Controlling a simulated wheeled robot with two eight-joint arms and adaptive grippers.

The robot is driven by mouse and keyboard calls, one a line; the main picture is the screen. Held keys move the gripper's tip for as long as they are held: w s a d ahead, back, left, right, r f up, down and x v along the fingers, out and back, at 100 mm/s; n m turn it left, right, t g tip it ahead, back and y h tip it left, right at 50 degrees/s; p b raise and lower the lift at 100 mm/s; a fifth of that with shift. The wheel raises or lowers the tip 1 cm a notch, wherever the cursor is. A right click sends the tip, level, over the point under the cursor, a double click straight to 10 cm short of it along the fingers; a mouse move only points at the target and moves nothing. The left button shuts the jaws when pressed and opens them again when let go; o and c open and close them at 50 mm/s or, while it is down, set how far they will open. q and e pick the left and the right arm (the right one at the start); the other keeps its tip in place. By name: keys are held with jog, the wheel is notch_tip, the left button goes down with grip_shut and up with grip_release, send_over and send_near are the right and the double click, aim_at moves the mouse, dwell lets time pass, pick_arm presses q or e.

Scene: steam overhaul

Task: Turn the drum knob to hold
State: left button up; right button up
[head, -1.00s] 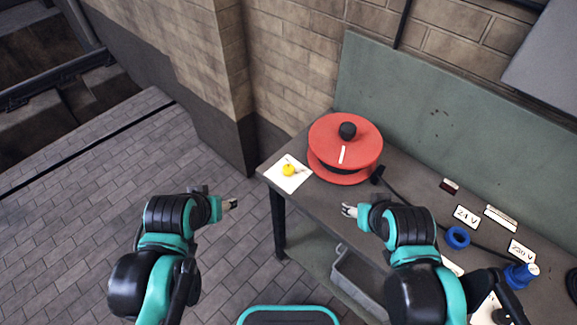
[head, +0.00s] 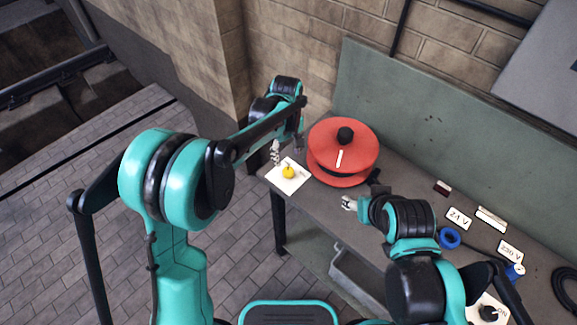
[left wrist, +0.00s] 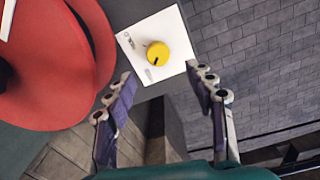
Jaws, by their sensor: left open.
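The yellow drum knob (head: 288,172) sits on a white card (head: 300,183) at the table's left end, beside the red drum (head: 345,165). In the left wrist view the knob (left wrist: 157,53) shows a dark pointer mark at its lower edge; the small lettering on the card (left wrist: 183,72) is too small to read. My left gripper (head: 286,150) is above the knob, open and empty. In the left wrist view its two fingers (left wrist: 163,95) stand apart, with the knob beyond and between them. My right gripper (head: 348,203) is by the table's front edge; its jaw gap is unclear.
The red drum has a black top knob (head: 345,135) and stands close to the card. Signs (head: 458,218), a blue ring (head: 449,238) and a cable lie farther right on the table. A brick wall corner rises behind the left end.

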aim_at(288, 170)
pick_arm(q)
jog(key=shift+w+d+f, duration=0.1)
jog(key=shift+d+f, duration=0.1)
jog(key=shift+f, duration=0.5)
notch_tip(288, 170, down, 7)
jog(key=shift+r+b, duration=0.1)
jog(key=shift+b, duration=0.9)
jog(key=c, duration=1.1)
